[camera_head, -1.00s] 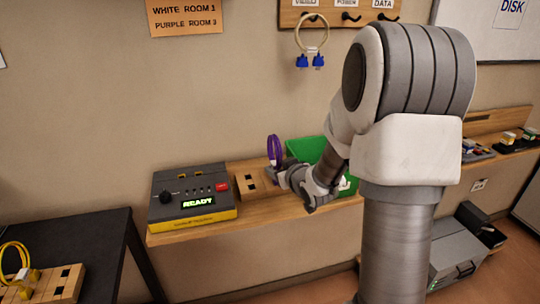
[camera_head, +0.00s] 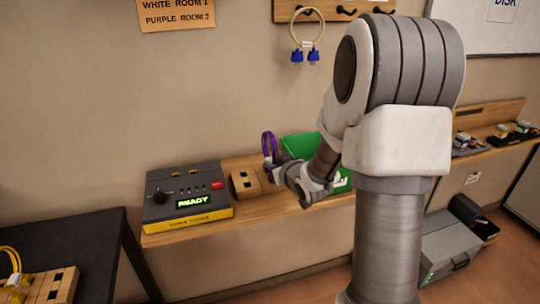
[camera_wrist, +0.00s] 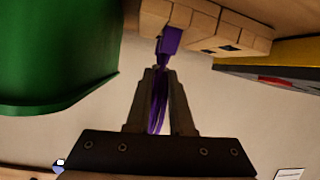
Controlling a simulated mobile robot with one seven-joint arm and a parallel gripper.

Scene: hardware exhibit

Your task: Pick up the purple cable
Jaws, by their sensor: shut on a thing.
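The purple cable (camera_head: 269,144) is a thin loop that stands up above the shelf in the head view. My gripper (camera_head: 277,167) is at the lower end of the loop, just right of the wooden socket block (camera_head: 245,184). In the wrist view my gripper (camera_wrist: 157,76) is shut on the purple cable (camera_wrist: 158,105), whose strands run down between the fingers. Its purple plug (camera_wrist: 170,41) sticks out beyond the fingertips, at the edge of the wooden block (camera_wrist: 205,30). I cannot tell whether the plug still sits in a socket.
A green bin (camera_head: 301,147) stands close to the right of my gripper. A black and yellow tester (camera_head: 188,197) reading READY is left of the block. A beige cable with blue plugs (camera_head: 304,40) hangs on the wall. A dark table (camera_head: 70,235) is at lower left.

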